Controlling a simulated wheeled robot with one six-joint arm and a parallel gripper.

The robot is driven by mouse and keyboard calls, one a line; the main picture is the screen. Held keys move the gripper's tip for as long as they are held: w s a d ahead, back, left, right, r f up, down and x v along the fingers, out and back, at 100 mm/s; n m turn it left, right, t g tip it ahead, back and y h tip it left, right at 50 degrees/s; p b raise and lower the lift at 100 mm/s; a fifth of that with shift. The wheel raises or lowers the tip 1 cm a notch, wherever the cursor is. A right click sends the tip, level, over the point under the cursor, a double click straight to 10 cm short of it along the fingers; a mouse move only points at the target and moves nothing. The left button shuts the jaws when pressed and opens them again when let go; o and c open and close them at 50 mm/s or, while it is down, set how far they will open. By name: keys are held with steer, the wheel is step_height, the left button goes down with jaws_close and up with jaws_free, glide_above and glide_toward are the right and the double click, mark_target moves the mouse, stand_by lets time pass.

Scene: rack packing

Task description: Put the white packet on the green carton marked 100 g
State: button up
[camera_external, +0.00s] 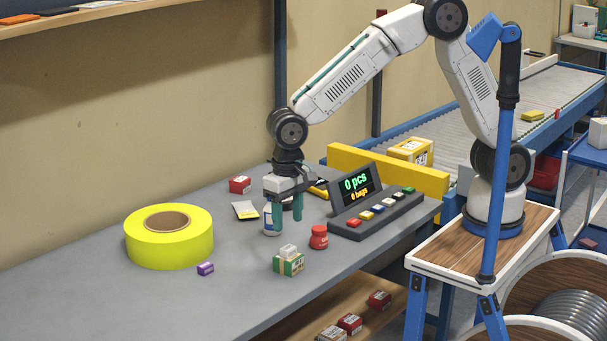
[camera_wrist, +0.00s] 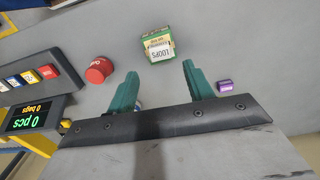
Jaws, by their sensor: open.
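A green carton (camera_external: 289,265) with a pale label stands near the table's front edge. My gripper (camera_external: 288,219) is open, with teal fingers pointing down, behind and above the carton. In the wrist view nothing is held between the fingertips (camera_wrist: 159,74). A white and blue bottle (camera_external: 272,220) stands close beside the fingers, mostly hidden in the wrist view.
A red jar (camera_external: 319,237) stands right of the carton, before a counting display (camera_external: 356,188) with coloured buttons. A yellow tape roll (camera_external: 169,237), a purple box (camera_external: 205,268), a red box (camera_external: 240,184) and a flat white-and-dark sachet (camera_external: 245,210) lie to the left. The front-left table is clear.

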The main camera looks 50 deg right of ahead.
step_height(320, 180, up, 5)
stand_by(0.3)
steer(key=w+d+r, duration=0.1)
steer(key=d+r, duration=0.3)
steer(key=d, duration=0.6)
steer(key=d+r, duration=0.4)
steer(key=d, duration=0.6)
steer(key=w+d+r, duration=0.1)
steer(key=d+r, duration=0.2)
steer(key=d, duration=0.6)
steer(key=s+d+t, duration=0.1)
steer(key=s+d, duration=1.4)
steer(key=d, duration=0.3)
steer(key=shift+f, duration=0.45)
